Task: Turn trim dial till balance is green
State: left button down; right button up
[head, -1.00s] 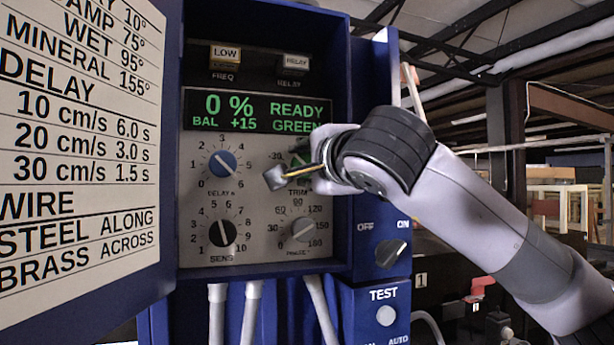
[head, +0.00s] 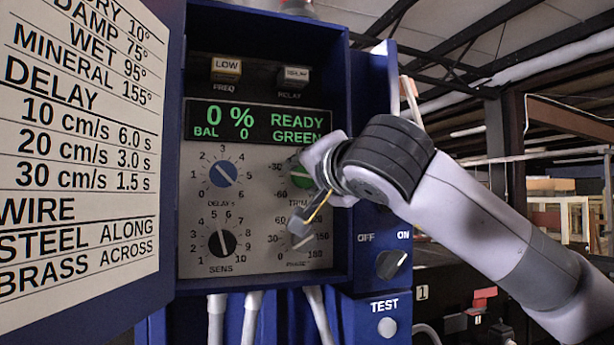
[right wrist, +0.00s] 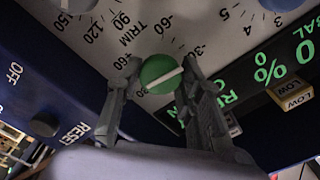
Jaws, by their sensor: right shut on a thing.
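The trim dial (head: 301,178) is a round green knob with a white pointer bar, partly hidden by my right gripper (head: 306,192) in the head view. In the right wrist view the trim dial (right wrist: 160,74) sits between the two fingers of the right gripper (right wrist: 157,84), which is shut on it. The white bar runs slantwise between the fingers. The display (head: 258,122) reads 0 %, READY, BAL 0 and GREEN in green letters; part of it also shows in the right wrist view (right wrist: 245,86). My left gripper is not in view.
The blue delay dial (head: 223,174), black sens dial (head: 222,243) and grey phase dial (head: 300,241) surround the trim dial closely. An OFF/ON switch (head: 391,263) and TEST button (head: 387,327) are at the lower right. An open door with a chart (head: 80,150) stands left.

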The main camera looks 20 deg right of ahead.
jog(key=shift+f, duration=0.15)
jog(key=o, duration=1.2)
jog(key=shift+c, duration=0.2)
jog(key=s, duration=1.2)
jog(key=shift+d, duration=0.2)
